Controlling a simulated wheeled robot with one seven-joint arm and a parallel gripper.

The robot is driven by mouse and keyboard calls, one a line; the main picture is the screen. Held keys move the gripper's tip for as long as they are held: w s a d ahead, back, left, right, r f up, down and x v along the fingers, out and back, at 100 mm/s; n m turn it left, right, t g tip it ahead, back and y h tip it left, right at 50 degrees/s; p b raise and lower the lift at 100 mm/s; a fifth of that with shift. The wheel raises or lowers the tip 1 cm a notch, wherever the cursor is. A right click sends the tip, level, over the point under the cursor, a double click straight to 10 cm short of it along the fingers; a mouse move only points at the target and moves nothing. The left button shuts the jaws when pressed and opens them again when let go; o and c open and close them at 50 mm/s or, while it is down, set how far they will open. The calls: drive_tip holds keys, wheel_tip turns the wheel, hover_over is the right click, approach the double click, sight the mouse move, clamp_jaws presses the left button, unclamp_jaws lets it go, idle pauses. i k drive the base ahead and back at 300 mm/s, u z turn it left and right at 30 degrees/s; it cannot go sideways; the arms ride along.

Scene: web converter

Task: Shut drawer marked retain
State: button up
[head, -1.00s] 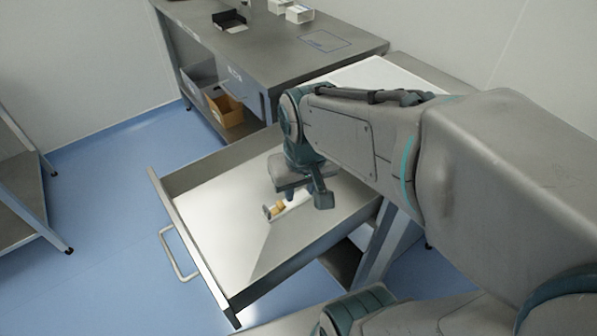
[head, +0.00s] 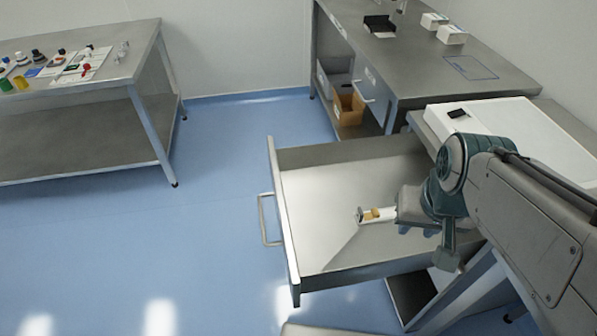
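A wide metal drawer (head: 318,262) is pulled far out, its looped handle (head: 264,220) facing left. The outer face of its front is turned away, so I see no marking on it. My gripper (head: 398,214) is over the right part of the open drawer, behind the front panel and well apart from the handle. A small tan and grey item (head: 372,214) shows just left of it. I cannot tell whether that item lies in the drawer or is in the fingers. The fingertips are not clear.
A back bench (head: 420,78) has a closed labelled drawer (head: 370,84), its label unreadable, and a cardboard box (head: 348,108) below. A left table (head: 110,72) holds several small bottles. Blue floor (head: 180,235) left of the drawer is clear.

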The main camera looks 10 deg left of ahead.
sight(318, 188)
drive_tip(key=u, duration=0.05)
drive_tip(key=k, duration=1.2)
drive_tip(key=u, duration=0.45)
drive_tip(key=i, duration=0.5)
drive_tip(key=u, duration=0.4)
drive_tip(key=i, duration=0.75)
drive_tip(key=z, duration=0.25)
drive_tip(key=k, duration=0.45)
drive_tip(key=u, duration=0.35)
drive_tip(key=i, duration=0.45)
drive_tip(key=z, duration=0.35)
